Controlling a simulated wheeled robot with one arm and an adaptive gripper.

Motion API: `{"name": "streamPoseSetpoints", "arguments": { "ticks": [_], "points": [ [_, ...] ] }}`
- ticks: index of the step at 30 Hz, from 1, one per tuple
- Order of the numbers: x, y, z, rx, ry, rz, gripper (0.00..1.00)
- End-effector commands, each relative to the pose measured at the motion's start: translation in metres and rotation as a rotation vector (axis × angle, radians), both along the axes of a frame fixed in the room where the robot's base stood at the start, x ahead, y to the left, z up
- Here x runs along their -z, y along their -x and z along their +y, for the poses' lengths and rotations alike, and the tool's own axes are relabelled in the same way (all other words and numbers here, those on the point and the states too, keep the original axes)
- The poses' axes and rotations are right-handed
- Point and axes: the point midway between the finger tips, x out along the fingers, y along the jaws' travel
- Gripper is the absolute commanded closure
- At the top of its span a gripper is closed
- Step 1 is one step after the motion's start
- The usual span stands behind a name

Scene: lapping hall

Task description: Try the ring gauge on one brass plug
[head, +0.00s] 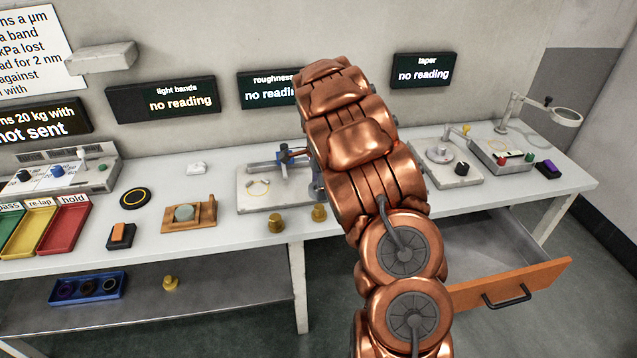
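Two brass plugs stand upright on the bench near its front edge: a left one (275,223) and a right one (319,212), beside my arm. A third brass plug (171,284) is on the lower shelf. A blue tray (88,299) on that shelf holds dark round ring-like pieces, one a black ring with a pale edge (109,285). I cannot tell which of these is the ring gauge. My copper arm covers the middle of the view, and my gripper is not visible.
Green, yellow and red trays, the red one (64,227) labelled hold, stand at the left. A wooden fixture (190,214) and a roughness instrument (262,195) are on the bench. An open drawer (512,286) juts out at the right. Displays read no reading.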

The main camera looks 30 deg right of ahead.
Motion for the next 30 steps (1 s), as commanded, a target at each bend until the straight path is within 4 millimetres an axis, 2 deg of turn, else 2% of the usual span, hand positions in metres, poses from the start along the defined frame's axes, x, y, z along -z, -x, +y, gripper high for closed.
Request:
{"name": "streamPoseSetpoints", "arguments": {
  "ticks": [21,30],
  "points": [
    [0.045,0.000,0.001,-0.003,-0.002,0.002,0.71],
    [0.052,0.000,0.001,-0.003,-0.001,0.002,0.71]
  ]
}}
